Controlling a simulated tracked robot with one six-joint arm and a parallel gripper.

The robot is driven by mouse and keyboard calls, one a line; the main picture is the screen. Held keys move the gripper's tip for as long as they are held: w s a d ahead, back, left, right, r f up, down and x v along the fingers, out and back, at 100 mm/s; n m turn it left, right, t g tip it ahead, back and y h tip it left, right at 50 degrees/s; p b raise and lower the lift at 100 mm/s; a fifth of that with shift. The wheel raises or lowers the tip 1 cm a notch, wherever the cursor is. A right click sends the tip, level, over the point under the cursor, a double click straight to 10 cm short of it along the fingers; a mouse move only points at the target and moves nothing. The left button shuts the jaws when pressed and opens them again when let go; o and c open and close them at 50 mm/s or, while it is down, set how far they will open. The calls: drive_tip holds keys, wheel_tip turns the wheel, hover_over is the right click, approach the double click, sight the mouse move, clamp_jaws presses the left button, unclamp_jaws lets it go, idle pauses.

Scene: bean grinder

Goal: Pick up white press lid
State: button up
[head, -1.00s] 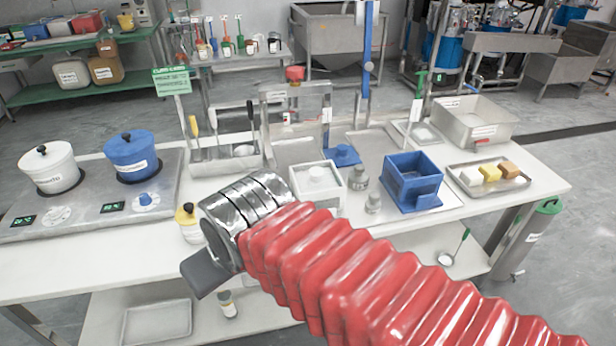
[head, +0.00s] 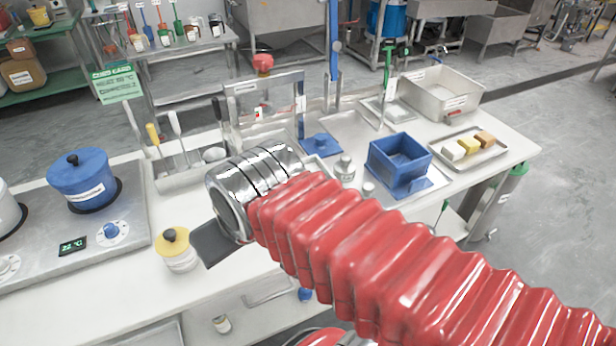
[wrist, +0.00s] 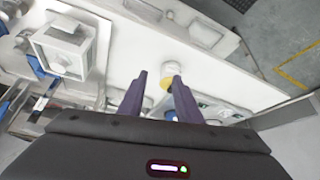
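In the head view a dark part of my gripper (head: 221,243) shows at the end of my arm; the fingers are hidden.
A jar with a yellow lid (head: 177,250) stands close to my gripper. The blue press box (head: 400,160), the blue lid (head: 321,144) and a tray of blocks (head: 490,150) are to the right. A cooktop with a blue pot (head: 84,180) is left.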

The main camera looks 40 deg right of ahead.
drive_tip(key=shift+o, duration=1.4)
drive_tip(key=shift+w+d, duration=0.2)
drive_tip(key=shift+d, duration=0.05)
drive_tip(key=o, duration=0.3)
drive_tip(key=w+d+h, duration=0.1)
drive_tip(key=w+d, duration=0.1)
drive_tip(key=d, duration=0.3)
drive_tip(key=w+d+m+t+h, duration=0.1)
drive_tip(key=w+d+h, duration=0.1)
drive_tip(key=d, duration=0.3)
drive_tip(key=w+d+m+t+h, duration=0.1)
drive_tip(key=w+d, duration=0.2)
drive_tip(key=d, duration=0.2)
drive_tip(key=shift+d+f+h, duration=0.1)
drive_tip(key=shift+d+h, duration=0.2)
drive_tip(key=w+d+f+t+h, duration=0.1)
drive_tip(key=w+d+h, duration=0.1)
drive_tip(key=d, duration=1.1)
drive_tip(key=s+d+f+n+t+y, duration=0.1)
drive_tip(key=s+d+f+t, duration=0.1)
drive_tip(key=d+f, duration=0.25)
drive_tip(key=s+a+f+t+y, duration=0.1)
drive_tip(key=s+f+t+y, duration=0.1)
drive_tip(key=s+y, duration=0.1)
drive_tip(key=s+a+f+y, duration=0.1)
drive_tip(key=f, duration=0.1)
drive_tip(key=shift+s+a+t+y, duration=0.3)
drive_tip(key=shift+s+a+t, duration=0.05)
drive_tip(key=shift+s+t, duration=0.05)
